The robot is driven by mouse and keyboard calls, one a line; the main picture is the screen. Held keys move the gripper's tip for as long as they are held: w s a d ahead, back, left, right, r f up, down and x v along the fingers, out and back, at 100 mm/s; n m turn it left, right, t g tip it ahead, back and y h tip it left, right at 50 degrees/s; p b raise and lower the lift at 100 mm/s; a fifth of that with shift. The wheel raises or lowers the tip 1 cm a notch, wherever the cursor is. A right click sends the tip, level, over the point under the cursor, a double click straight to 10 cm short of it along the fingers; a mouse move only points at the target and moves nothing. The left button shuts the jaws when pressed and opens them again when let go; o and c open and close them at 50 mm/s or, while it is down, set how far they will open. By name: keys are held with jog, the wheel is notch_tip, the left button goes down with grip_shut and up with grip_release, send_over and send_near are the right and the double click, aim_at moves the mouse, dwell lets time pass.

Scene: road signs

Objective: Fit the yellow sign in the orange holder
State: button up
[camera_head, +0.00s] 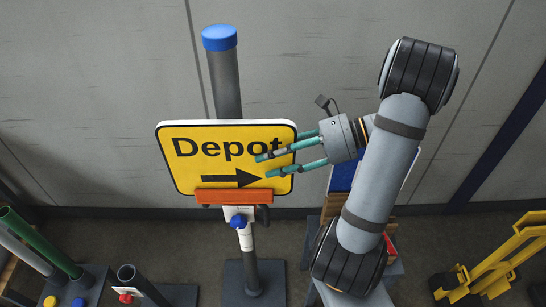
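The yellow sign (222,143) with "Depot" and a black arrow stands upright, tilted slightly in the picture. Its lower edge meets the orange holder (240,196), a bar on a post; how deep it sits cannot be told. My gripper (282,160) is at the sign's right edge, with teal fingers pointing left. Two fingers cross in front of the sign's right part. Another finger shows only partly at the upper right edge and seems to pass behind the sign. Whether the fingers press on the sign cannot be seen.
A grey post with a blue cap (219,38) rises behind the sign. A blue panel (343,177) is partly hidden behind my arm. Green and grey tubes (40,244) stand at lower left, a yellow frame (498,262) at lower right. A grey wall is behind.

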jog(key=shift+f, duration=0.1)
jog(key=v, duration=1.2)
jog(key=shift+a, duration=0.1)
jog(key=x, duration=1.1)
jog(key=shift+a, duration=0.3)
